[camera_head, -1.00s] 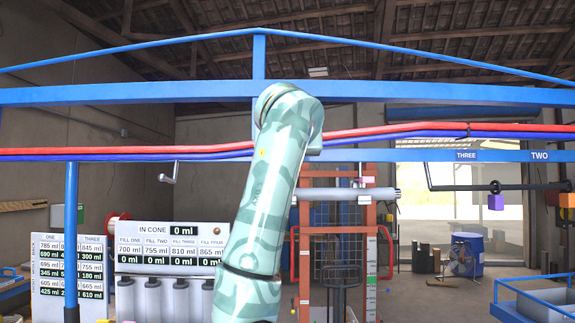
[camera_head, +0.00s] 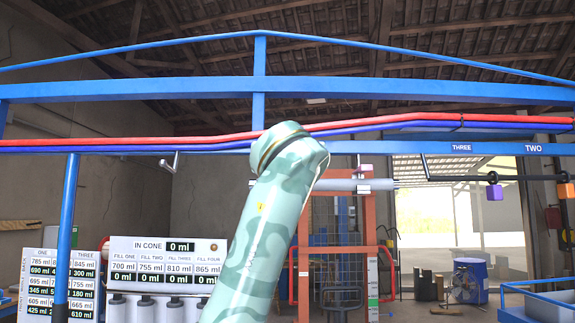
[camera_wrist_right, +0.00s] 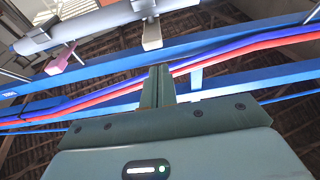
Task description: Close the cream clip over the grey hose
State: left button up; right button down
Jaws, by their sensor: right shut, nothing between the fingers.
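The grey hose (camera_wrist_right: 85,32) runs across the upper left of the right wrist view. The cream clip (camera_wrist_right: 152,36) is at the hose near the top middle, with a block-like tab hanging below it. Whether its jaw is around the hose or beside it, I cannot tell. My right gripper (camera_wrist_right: 158,84) is shut and empty, its fingers below the cream clip in the picture and apart from it. My left gripper is out of view.
A pink clip (camera_wrist_right: 60,58) is on the hose left of the cream one. Red (camera_head: 400,121) and blue cables run along the blue beam (camera_head: 400,92). An orange frame (camera_head: 371,245) stands behind. Purple (camera_head: 494,192) and orange (camera_head: 565,190) blocks hang at right.

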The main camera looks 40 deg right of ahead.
jog(key=b+v, duration=0.3)
jog(key=v, duration=1)
jog(key=shift+w+a, duration=0.1)
